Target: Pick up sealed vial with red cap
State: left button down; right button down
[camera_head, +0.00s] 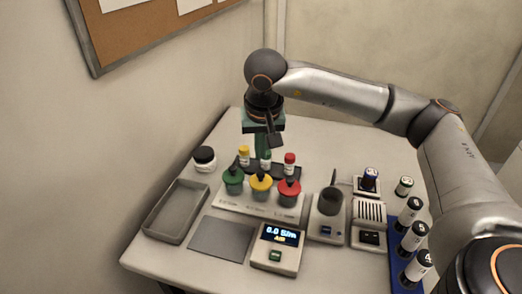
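The vial with a red cap (290,163) stands upright at the right end of a row in a dark rack at the back of the table. A yellow-capped vial (244,157) stands at the left end, and another vial (265,160) stands between them, its cap hard to make out. My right gripper (263,146) points down over the middle of the row, to the left of the red-capped vial and apart from it. Its fingertips are small and partly merge with the middle vial, so its opening is unclear. My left gripper is out of view.
Green, yellow and red-topped containers (260,184) stand in front of the vials. A grey tray (161,222) and black-lidded jar (204,159) are at left, a meter (276,250) in front. The table's back right is clear.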

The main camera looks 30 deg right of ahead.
aim_at(289, 164)
jog(key=k, duration=1)
